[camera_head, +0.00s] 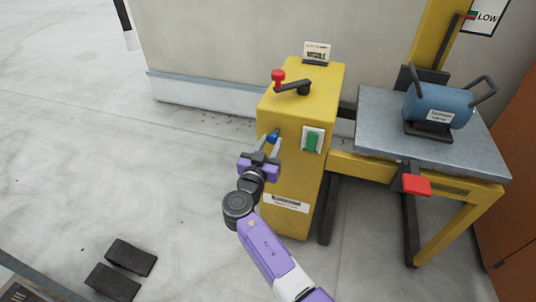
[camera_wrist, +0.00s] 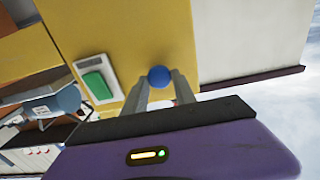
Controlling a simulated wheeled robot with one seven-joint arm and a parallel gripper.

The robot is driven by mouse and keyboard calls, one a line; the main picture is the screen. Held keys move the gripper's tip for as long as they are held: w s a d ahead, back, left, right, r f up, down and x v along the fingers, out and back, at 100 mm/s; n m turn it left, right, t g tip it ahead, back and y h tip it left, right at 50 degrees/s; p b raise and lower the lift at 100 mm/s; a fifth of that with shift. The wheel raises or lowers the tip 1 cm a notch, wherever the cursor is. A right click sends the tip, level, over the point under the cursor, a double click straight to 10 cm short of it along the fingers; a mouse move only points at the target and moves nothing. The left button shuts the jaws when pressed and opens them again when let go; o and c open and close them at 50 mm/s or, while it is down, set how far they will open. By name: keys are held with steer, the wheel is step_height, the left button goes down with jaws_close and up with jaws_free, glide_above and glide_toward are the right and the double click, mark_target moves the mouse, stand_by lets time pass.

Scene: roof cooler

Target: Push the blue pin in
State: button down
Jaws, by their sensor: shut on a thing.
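The blue pin (camera_head: 273,136) sticks out of the front face of the yellow cabinet (camera_head: 290,180), left of a green switch. My purple gripper (camera_head: 270,142) is at that face with its two fingers on either side of the pin, shut on it. In the wrist view the round blue pin end (camera_wrist: 159,76) shows between the fingertips (camera_wrist: 160,82). The pin's shaft and how far it goes into the cabinet are hidden.
A green switch (camera_head: 312,141) on a white plate sits close right of the pin. A red-knobbed crank (camera_head: 290,84) is on the cabinet top. A metal table (camera_head: 430,140) with a blue cylinder (camera_head: 438,105) and a red pedal (camera_head: 416,185) stand right.

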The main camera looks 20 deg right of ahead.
steer(key=shift+w+d, duration=0.25)
steer(key=shift+w, duration=0.15)
steer(key=c, duration=1)
jaws_free()
steer(key=shift+c, duration=0.2)
steer(key=v, duration=0.7)
steer(key=shift+s+a, duration=0.2)
steer(key=shift+s, duration=0.1)
